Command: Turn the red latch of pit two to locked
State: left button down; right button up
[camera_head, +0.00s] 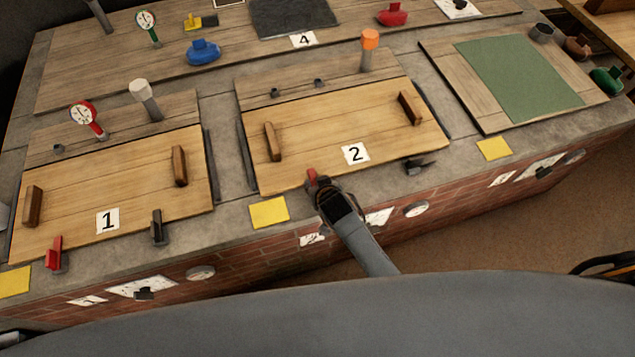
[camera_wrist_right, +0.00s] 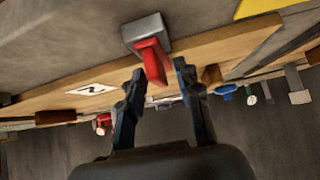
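The lid of pit two (camera_head: 345,128) is a wooden board with a "2" card (camera_head: 355,153) and two wooden handles. Its red latch (camera_head: 311,178) stands at the lid's front edge, partly hidden by my right gripper (camera_head: 318,185). In the right wrist view the red latch (camera_wrist_right: 152,60) rises from a grey block (camera_wrist_right: 146,27), with its end between the fingertips of my right gripper (camera_wrist_right: 159,72). The fingers are apart, with a gap visible beside the latch.
The lid of pit one (camera_head: 125,190) lies at left, with its own red latch (camera_head: 54,253). A dark latch (camera_head: 418,166) stands at pit two's right front. A yellow note (camera_head: 268,212) lies on the stone edge. An orange-topped post (camera_head: 369,50) stands behind pit two.

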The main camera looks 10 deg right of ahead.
jog(key=v, duration=1.2)
dwell(0.5)
